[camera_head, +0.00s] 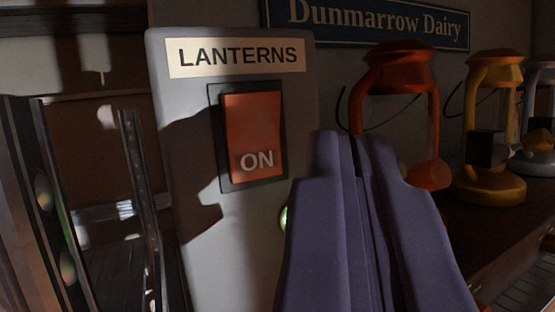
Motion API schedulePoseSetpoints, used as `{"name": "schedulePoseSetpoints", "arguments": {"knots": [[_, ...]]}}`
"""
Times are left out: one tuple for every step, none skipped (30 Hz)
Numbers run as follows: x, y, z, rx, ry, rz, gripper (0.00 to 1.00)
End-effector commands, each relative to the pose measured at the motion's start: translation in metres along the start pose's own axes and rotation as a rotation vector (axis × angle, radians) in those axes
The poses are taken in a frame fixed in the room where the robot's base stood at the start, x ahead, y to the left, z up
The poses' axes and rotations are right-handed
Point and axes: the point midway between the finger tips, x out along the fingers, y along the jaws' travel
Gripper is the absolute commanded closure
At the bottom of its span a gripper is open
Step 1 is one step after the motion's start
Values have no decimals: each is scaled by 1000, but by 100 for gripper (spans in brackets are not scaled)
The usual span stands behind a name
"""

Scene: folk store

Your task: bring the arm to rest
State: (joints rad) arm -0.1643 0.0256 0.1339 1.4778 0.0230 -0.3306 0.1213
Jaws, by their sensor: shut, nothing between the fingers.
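My gripper (342,140) reaches up from the bottom of the view, right of centre. Its two dark purple fingers are together and nothing is held between them. To its left stands a grey panel (190,130) with a sign reading LANTERNS. On the panel is a red-orange rocker switch (254,125) marked ON near its lower end. The fingertips are to the right of the switch in the picture and appear apart from it. The fingers cover the panel's lower right part and partly hide a small green light (284,217).
A red lantern (430,125) stands behind the fingers, partly hidden. A yellow lantern (490,190) and a grey one (538,160) stand further right on a dark shelf (470,245). A blue Dunmarrow Dairy sign (365,22) hangs above. Dark upright posts (45,200) stand at left.

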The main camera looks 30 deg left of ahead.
Motion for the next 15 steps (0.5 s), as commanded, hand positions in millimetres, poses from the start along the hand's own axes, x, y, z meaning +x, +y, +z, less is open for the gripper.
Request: {"name": "schedulePoseSetpoints", "arguments": {"knots": [[-4,3,0,0,2,1,100],[-5,3,-2,-1,2,2,100],[-6,4,-3,-1,2,2,100],[-6,4,-3,0,1,2,100],[-6,5,-4,0,0,2,100],[-6,5,-4,1,0,2,100],[-6,5,-5,1,0,2,100],[-6,5,-5,1,0,2,100],[-6,5,-5,1,0,2,100],[-6,5,-5,1,0,2,100],[-6,4,-5,1,0,2,100],[-6,4,-5,1,0,2,100],[-6,5,-4,0,0,2,100],[-8,5,-3,-1,-2,3,100],[-10,8,1,-4,-7,7,100]]}}
